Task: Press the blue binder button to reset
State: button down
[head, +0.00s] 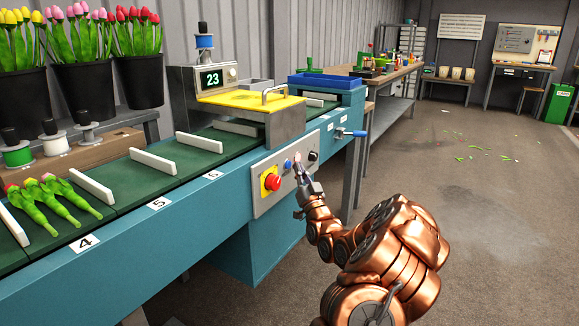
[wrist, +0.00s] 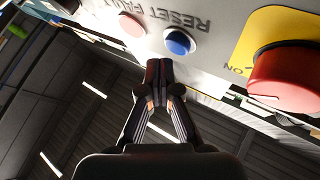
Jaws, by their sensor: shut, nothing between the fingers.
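The blue button (head: 288,164) sits on the grey control panel of the teal conveyor machine. In the wrist view the blue button (wrist: 179,41) has a white ring and stands near the upside-down words "RESET FAULT". My gripper (head: 299,172) is shut and empty, its tips close to the panel. In the wrist view the shut fingertips (wrist: 159,68) are just below the blue button and slightly left of it, apart from it in the picture. The gap in depth to the panel is hard to tell.
A red mushroom button (head: 272,182) on a yellow plate is left of the blue button. A pale pink button (wrist: 132,25) and a black knob (head: 313,155) are also on the panel. Tulip bunches (head: 55,200) lie on the belt. The floor at right is open.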

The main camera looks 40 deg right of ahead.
jog(key=shift+w, duration=0.15)
jog(key=shift+w+a, duration=0.1)
jog(key=shift+w, duration=0.15)
jog(key=shift+w+a, duration=0.15)
jog(key=shift+w, duration=0.25)
dwell(0.9)
jog(key=shift+s, duration=0.1)
jog(key=shift+s+d, duration=0.25)
jog(key=shift+s, duration=0.45)
jog(key=s, duration=0.1)
jog(key=s+d+b, duration=0.1)
jog(key=s, duration=0.1)
jog(key=s+b, duration=0.1)
jog(key=shift+s+d, duration=0.25)
jog(key=shift+s, duration=0.15)
